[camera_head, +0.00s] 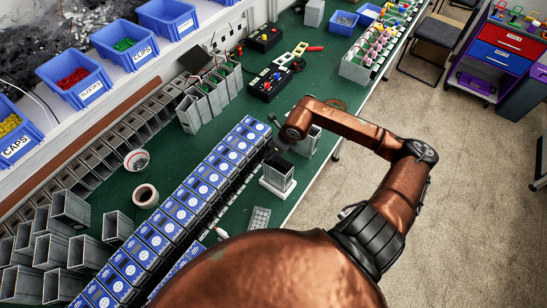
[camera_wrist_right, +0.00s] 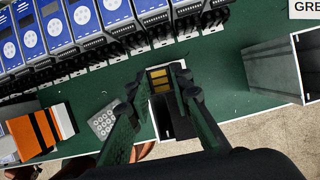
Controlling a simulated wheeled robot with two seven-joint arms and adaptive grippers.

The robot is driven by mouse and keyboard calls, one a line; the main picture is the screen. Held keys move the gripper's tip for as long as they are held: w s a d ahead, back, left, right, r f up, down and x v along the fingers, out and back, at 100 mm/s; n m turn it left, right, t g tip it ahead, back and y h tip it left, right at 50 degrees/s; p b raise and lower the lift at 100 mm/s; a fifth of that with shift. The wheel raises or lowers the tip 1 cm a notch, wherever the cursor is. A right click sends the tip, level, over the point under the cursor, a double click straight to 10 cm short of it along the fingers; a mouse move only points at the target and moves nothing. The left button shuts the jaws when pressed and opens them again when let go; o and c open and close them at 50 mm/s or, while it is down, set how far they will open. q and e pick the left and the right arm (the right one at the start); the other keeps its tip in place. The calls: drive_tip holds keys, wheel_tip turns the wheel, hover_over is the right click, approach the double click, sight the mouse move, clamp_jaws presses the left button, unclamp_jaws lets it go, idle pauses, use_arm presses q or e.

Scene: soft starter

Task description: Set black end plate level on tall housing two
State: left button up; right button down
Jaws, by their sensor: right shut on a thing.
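My right gripper (camera_head: 275,146) reaches in from the right above a tall grey open housing (camera_head: 278,178) on a white base. Its two dark fingers straddle the housing's top in the wrist view (camera_wrist_right: 158,88). It is shut on a dark piece, taken as the black end plate (camera_head: 279,161), at the housing's mouth. Fingers hide most of the plate, so I cannot tell if it is level or touching the rim. Gold contacts show between the fingertips in the wrist view. A second grey housing (camera_head: 308,141) stands behind, to the right. My left gripper is not in view.
A long row of blue-faced units (camera_head: 178,212) runs close along the left. A grey keypad (camera_head: 260,217) lies in front of the housing. Tape rolls (camera_head: 145,195), grey housings (camera_head: 70,207) and blue bins (camera_head: 74,76) are further left.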

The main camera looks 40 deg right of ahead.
drive_tip(key=shift+f, duration=0.1)
drive_tip(key=c, duration=1.7)
unclamp_jaws()
drive_tip(key=shift+o, duration=0.6)
drive_tip(key=o, duration=0.5)
drive_tip(key=shift+r+p, duration=1.45)
drive_tip(key=shift+r, duration=2.1)
